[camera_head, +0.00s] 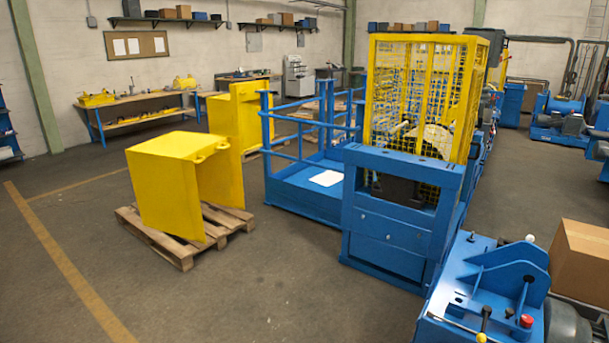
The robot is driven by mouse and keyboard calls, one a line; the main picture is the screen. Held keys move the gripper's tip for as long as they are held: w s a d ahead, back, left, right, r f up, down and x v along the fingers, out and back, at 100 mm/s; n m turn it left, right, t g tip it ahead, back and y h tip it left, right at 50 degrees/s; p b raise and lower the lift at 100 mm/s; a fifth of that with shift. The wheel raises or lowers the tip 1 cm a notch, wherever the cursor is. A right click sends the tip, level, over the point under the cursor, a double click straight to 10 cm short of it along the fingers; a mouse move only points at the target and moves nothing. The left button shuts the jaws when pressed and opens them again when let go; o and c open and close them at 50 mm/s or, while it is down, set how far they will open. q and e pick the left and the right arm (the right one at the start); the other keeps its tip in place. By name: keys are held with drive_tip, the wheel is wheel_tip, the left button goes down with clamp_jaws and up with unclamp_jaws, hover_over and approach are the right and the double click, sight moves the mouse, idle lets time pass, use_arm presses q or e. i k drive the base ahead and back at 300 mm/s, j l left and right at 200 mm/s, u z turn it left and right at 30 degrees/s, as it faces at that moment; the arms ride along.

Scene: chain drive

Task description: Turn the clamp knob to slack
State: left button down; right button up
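I cannot make out for certain which part is the clamp knob. A blue machine (468,292) at the lower right carries several small knobs and levers. They include a white ball knob (530,238), a red knob or button (526,321), a lever with a yellow and black tip (486,312), and a small black knob (472,237). A yellow knob (481,338) sits at the bottom edge of the picture. No chain can be made out clearly. Neither of my grippers is in view.
A yellow mesh guard (424,75) rises behind a blue frame (388,232). A blue railed platform (299,189) adjoins it. A cardboard box (580,260) stands at right. The floor at the front left is clear.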

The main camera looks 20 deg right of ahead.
sight(527, 321)
drive_tip(key=i+z, duration=0.35)
drive_tip(key=i+j+z, duration=0.15)
drive_tip(key=i+z, duration=0.15)
drive_tip(key=i, duration=0.2)
drive_tip(key=i+j+z, duration=0.35)
drive_tip(key=i+z, duration=0.4)
drive_tip(key=i+j+z, duration=0.2)
drive_tip(key=z, duration=0.2)
drive_tip(key=i+j+z, duration=0.55)
drive_tip(key=i, duration=0.15)
drive_tip(key=i+j+z, duration=0.1)
drive_tip(key=i, duration=0.25)
drive_tip(key=j, duration=0.1)
